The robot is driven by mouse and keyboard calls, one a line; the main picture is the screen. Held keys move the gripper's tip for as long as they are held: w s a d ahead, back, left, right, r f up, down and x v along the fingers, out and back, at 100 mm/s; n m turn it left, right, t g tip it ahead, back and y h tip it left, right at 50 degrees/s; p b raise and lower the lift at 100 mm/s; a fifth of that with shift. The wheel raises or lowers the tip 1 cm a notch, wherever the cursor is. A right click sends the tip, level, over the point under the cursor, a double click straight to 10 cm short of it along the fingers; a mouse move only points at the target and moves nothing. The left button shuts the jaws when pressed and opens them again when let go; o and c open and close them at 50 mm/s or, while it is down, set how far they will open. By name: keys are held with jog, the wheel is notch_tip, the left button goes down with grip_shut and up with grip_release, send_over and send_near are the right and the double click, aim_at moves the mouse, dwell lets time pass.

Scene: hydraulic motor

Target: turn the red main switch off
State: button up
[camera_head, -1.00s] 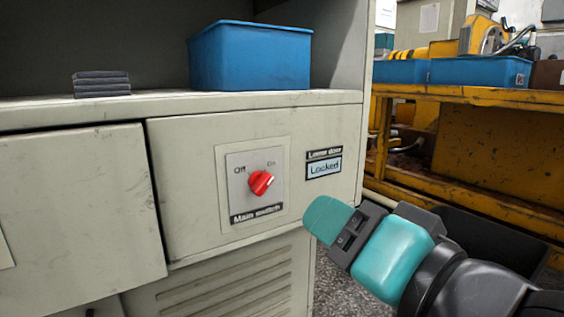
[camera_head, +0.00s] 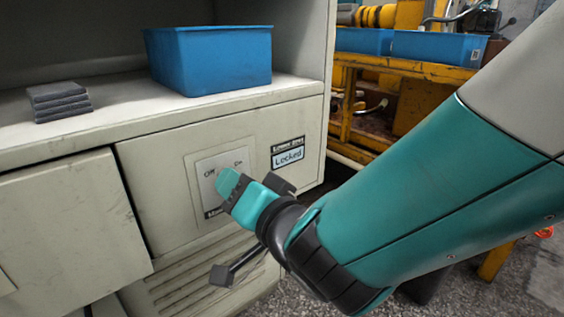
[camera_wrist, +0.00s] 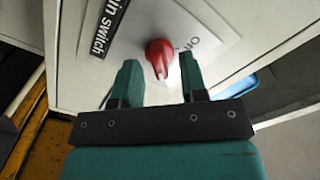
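The red main switch (camera_wrist: 160,58) shows in the wrist view on its pale plate, with the word "On" beside it. My gripper (camera_wrist: 159,62) is open, one finger on each side of the red knob in that view. A gap shows on both sides, and I cannot tell how deep the knob sits between the fingers. In the head view my gripper (camera_head: 228,182) is in front of the switch plate (camera_head: 208,166) and hides the knob.
A "Locked" display (camera_head: 288,157) is right of the switch on the cabinet front (camera_head: 155,170). A blue bin (camera_head: 210,60) and stacked dark plates (camera_head: 58,101) sit on the shelf above. A yellow rack (camera_head: 400,72) stands to the right.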

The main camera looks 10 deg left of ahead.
jog(key=shift+c, duration=0.4)
grip_shut()
jog(key=shift+n, duration=0.3)
jog(key=shift+s+a+n+p, duration=0.1)
jog(key=shift+n+p, duration=0.4)
jog(key=shift+n, duration=3.8)
jog(key=shift+s+a+n+p, duration=0.1)
jog(key=shift+n+p, duration=0.35)
jog(key=shift+n, duration=3.85)
